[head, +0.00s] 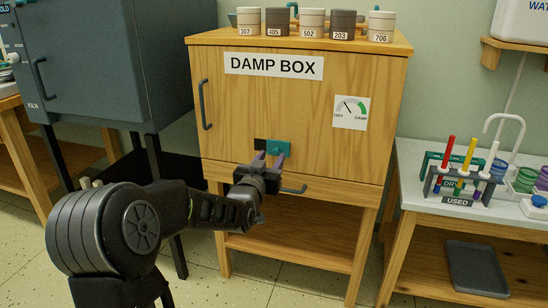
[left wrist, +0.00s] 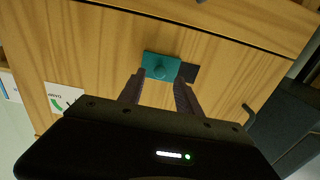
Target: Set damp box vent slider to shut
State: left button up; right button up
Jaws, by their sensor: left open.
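The wooden damp box (head: 350,68) stands ahead of me with its door closed. My left gripper (head: 268,159) is open in front of the slider.
Several numbered jars (head: 312,22) stand on top of the damp box. A dark kiln (head: 95,60) stands left, and a table with a brush rack (head: 466,180) stands right.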

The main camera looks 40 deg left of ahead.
aim_at(275, 153)
pick_arm(q)
jog(key=shift+x, duration=1.6)
jog(key=shift+c, duration=0.3)
grip_shut()
